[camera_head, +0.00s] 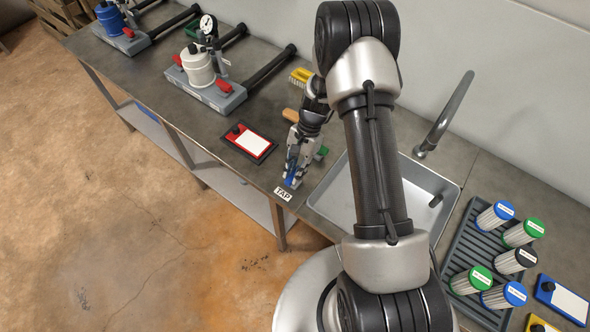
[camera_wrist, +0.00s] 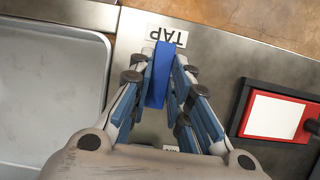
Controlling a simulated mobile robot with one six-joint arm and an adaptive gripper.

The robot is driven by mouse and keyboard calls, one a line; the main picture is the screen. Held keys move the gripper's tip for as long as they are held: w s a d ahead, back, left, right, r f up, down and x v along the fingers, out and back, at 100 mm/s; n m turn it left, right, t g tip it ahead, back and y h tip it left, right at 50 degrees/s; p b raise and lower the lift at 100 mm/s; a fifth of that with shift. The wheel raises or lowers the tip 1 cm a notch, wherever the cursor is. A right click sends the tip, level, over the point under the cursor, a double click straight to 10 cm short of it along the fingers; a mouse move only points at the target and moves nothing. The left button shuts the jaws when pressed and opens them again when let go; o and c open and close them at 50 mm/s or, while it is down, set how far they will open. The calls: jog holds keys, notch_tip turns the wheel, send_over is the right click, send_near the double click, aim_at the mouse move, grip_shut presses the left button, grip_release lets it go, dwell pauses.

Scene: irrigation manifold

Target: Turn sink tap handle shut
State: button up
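The blue tap handle (camera_wrist: 160,78) is a narrow bar, and its long side points at the white TAP label (camera_wrist: 167,36) by the bench's front edge. In the head view the handle (camera_head: 291,170) shows partly, beside the sink. My gripper (camera_wrist: 164,62) is over the handle, one finger on each side. The fingers converge and appear to press on it; the contact is partly hidden by the fingers. In the head view my gripper (camera_head: 297,165) points down at the bench. The handle's base and spindle are hidden below my gripper.
The sink (camera_head: 335,201) is right of the handle in the head view, with a curved spout (camera_head: 447,112) behind it. A red-framed board (camera_head: 249,141) lies to the left. A yellow brush (camera_head: 300,76) lies behind. A rack (camera_head: 470,250) of filters stands at the right.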

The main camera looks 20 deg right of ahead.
jog(key=o, duration=0.5)
jog(key=shift+c, duration=0.2)
jog(key=v, duration=1.2)
